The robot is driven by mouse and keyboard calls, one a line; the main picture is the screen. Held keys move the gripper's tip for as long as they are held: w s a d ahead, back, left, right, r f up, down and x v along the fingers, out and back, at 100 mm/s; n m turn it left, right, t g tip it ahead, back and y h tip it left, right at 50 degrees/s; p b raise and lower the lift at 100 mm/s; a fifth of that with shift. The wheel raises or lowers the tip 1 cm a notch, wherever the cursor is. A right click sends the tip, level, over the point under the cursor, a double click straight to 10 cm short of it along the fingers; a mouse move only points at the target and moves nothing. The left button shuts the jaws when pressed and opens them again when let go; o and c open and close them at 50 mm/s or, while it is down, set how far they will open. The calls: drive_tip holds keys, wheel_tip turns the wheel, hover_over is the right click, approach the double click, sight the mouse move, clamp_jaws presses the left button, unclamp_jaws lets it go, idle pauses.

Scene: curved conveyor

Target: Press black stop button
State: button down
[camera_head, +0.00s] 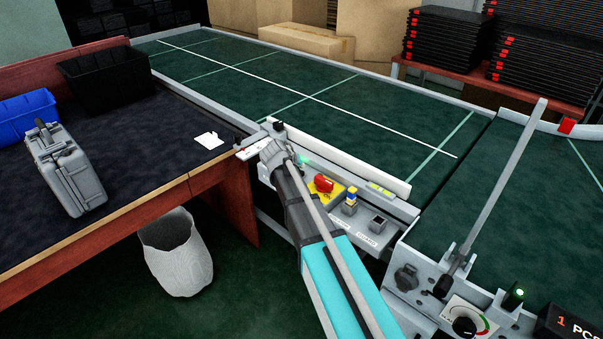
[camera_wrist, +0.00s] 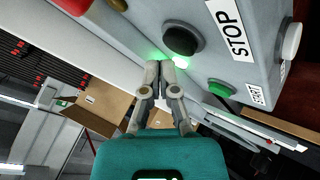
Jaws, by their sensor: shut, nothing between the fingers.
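The black stop button (camera_wrist: 183,38) shows in the wrist view as a round black knob on a grey panel, beside a white STOP label (camera_wrist: 229,28). My gripper (camera_wrist: 163,66) is shut and empty, with its fingertips just below and left of the button in that view. I cannot tell whether they touch the panel. A bright green glow lies on the panel between the fingertips and the button. In the head view my gripper (camera_head: 268,150) is at the left end of the conveyor's control strip, and my arm hides the black button there.
A green button (camera_wrist: 221,88) with a START label (camera_wrist: 257,95) sits close by. A red mushroom button (camera_head: 323,183) on a yellow plate is right of my arm. The dark table (camera_head: 130,150) holds a grey case (camera_head: 66,170). The conveyor belt (camera_head: 330,110) is empty.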

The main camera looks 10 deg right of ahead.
drive_tip(key=shift+f, duration=0.2)
drive_tip(key=shift+f+b, duration=0.25)
drive_tip(key=shift+b, duration=0.2)
drive_tip(key=shift+s+f+b, duration=0.1)
drive_tip(key=shift+f+b, duration=0.3)
idle(1.0)
drive_tip(key=shift+r, duration=0.2)
drive_tip(key=shift+r+p, duration=0.7)
drive_tip(key=shift+p, duration=0.2)
wheel_tip(320, 180, up, 5)
drive_tip(key=p, duration=0.5)
idle(0.3)
idle(0.7)
